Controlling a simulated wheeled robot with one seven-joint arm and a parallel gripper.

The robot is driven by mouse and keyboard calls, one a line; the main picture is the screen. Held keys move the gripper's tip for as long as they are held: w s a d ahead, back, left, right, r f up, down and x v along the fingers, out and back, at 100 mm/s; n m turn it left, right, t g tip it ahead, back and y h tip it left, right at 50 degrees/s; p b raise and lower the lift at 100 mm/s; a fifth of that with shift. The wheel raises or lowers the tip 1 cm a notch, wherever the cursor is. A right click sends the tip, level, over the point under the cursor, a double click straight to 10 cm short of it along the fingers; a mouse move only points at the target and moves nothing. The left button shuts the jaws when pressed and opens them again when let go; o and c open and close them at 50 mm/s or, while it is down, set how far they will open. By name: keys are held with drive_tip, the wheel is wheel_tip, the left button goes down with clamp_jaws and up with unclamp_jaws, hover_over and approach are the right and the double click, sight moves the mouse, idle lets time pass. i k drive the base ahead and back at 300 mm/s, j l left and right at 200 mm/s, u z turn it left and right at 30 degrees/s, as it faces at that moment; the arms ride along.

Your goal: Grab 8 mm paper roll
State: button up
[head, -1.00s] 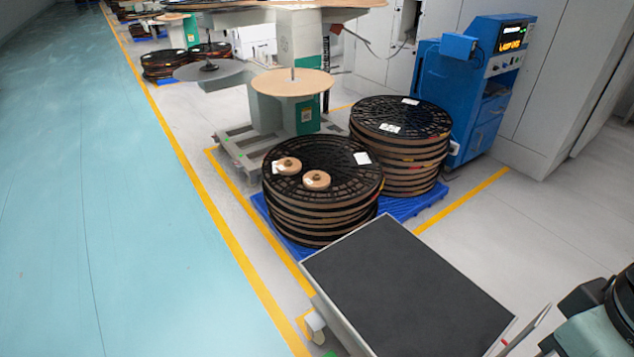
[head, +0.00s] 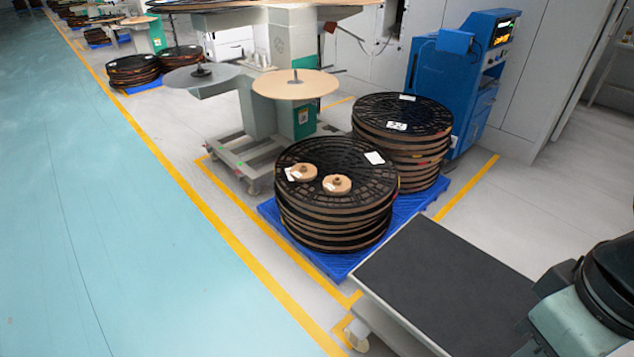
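Two small tan paper rolls lie on the top black reel of the front stack. The left roll (head: 303,172) has a white tag at its left side. The right roll (head: 337,185) lies just beside it, a little nearer to me. I cannot read any size on either roll, so I cannot tell which is 8 mm. The front stack of reels (head: 335,225) stands on a blue pallet (head: 268,209). My gripper is not in view; only part of my own arm shows at the lower right.
A dark-topped cart (head: 440,285) stands in front of the stack, at the lower right. A second reel stack (head: 402,125), a rewind station with a tan disc (head: 295,84) and a blue machine (head: 460,85) stand behind. The teal floor (head: 100,220) at left is clear.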

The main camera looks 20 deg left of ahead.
sight(334, 184)
drive_tip(key=i+j+z, duration=0.15)
drive_tip(key=j, duration=0.8)
drive_tip(key=i+j+z, duration=0.15)
drive_tip(key=j, duration=0.8)
drive_tip(key=j+z, duration=0.15)
drive_tip(key=j, duration=0.8)
drive_tip(key=i+j, duration=0.2)
drive_tip(key=i+j+z, duration=0.15)
drive_tip(key=j, duration=0.25)
drive_tip(key=i+j, duration=0.2)
drive_tip(key=j, duration=0.15)
drive_tip(key=i+j+z, duration=0.15)
drive_tip(key=i+j, duration=0.2)
drive_tip(key=j, duration=0.3)
drive_tip(key=i+j, duration=0.25)
drive_tip(key=i, duration=0.15)
drive_tip(key=i+j+z, duration=0.15)
drive_tip(key=i, duration=0.25)
